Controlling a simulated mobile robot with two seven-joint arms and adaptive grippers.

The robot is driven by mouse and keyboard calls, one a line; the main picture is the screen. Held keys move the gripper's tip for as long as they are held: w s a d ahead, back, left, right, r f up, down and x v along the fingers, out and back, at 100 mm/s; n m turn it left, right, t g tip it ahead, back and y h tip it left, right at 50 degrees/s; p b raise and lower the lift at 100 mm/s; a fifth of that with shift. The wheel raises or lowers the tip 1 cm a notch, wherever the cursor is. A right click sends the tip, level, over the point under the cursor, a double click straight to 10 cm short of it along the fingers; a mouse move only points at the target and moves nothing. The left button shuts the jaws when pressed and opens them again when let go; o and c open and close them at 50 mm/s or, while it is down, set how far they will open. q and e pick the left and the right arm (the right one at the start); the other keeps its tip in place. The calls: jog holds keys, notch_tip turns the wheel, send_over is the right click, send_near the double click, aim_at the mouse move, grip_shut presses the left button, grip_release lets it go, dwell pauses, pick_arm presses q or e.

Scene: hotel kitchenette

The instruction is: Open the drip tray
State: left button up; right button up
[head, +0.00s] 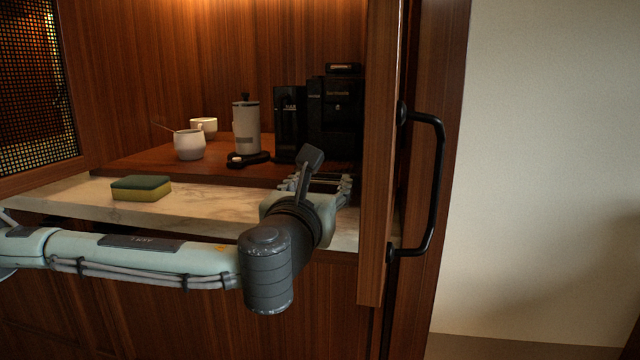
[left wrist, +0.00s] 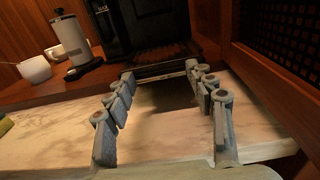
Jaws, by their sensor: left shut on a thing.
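The black coffee machine (head: 338,115) stands on the raised wooden board at the back of the niche. Its base and drip tray (left wrist: 160,57) show in the left wrist view as a dark, slatted part with a pale front edge, low at the machine's front. My left gripper (left wrist: 158,76) reaches over the marble counter, with its two fingers on either side of the tray's front edge and shut on it. In the head view my left gripper (head: 340,184) is in front of the machine and hides the tray. My right gripper is in neither view.
A sponge (head: 141,188) lies on the marble counter (head: 205,205). A grey canister (head: 246,128), a white bowl (head: 189,145) and a cup (head: 204,126) stand on the board. An upright wooden door with a black handle (head: 438,185) is close right of my gripper.

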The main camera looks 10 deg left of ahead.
pick_arm(q)
jog(key=o, duration=1.7)
jog(key=shift+s, duration=0.1)
jog(key=s, duration=0.7)
jog(key=shift+s, duration=0.15)
